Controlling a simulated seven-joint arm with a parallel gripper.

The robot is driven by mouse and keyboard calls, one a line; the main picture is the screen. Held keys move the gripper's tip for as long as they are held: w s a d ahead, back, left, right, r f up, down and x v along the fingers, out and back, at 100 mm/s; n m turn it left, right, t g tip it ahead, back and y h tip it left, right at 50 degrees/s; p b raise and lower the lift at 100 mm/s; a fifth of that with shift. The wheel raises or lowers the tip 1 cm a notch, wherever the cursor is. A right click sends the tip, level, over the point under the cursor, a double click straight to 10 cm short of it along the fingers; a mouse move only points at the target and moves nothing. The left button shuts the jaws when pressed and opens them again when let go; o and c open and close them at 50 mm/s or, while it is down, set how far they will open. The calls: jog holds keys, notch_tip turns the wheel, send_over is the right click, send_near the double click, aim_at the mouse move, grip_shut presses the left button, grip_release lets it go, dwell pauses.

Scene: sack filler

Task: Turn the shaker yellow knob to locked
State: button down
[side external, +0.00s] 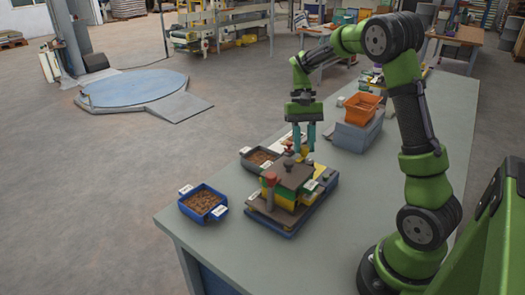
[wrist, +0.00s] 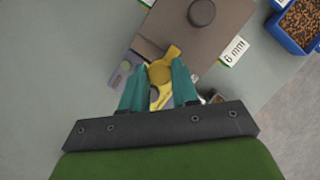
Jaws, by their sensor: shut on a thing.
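The yellow knob (wrist: 161,72) shows in the wrist view beside the lid's edge, with a lobe pointing up and right. My gripper (wrist: 158,82) has its two teal fingers on either side of the knob, shut on it. In the side view my gripper (side external: 304,147) points down at the shaker's far side. The knob's lower part is partly hidden by the fingers there. I cannot read any locked mark.
An orange bin (side external: 362,106) sits on a grey-blue crate (side external: 357,134) behind. A "6 mm" label (wrist: 234,50) is on the lid's edge.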

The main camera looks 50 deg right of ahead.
jog(key=c, duration=0.9)
grip_release()
jog(key=shift+o, duration=0.2)
jog(key=v, duration=1.7)
jog(key=shift+w+f, duration=0.1)
jog(key=s+a+f+n+t, duration=0.2)
jog(key=s+a+t, duration=0.3)
jog(key=a, duration=0.6)
jog(key=s+a+f+n+t+h, duration=0.1)
jog(key=s+a+f+n+t, duration=0.2)
jog(key=s+a, duration=0.6)
jog(key=shift+s+a+f+t, duration=0.2)
jog(key=shift+a+f+t, duration=0.2)
jog(key=shift+a+t, duration=0.65)
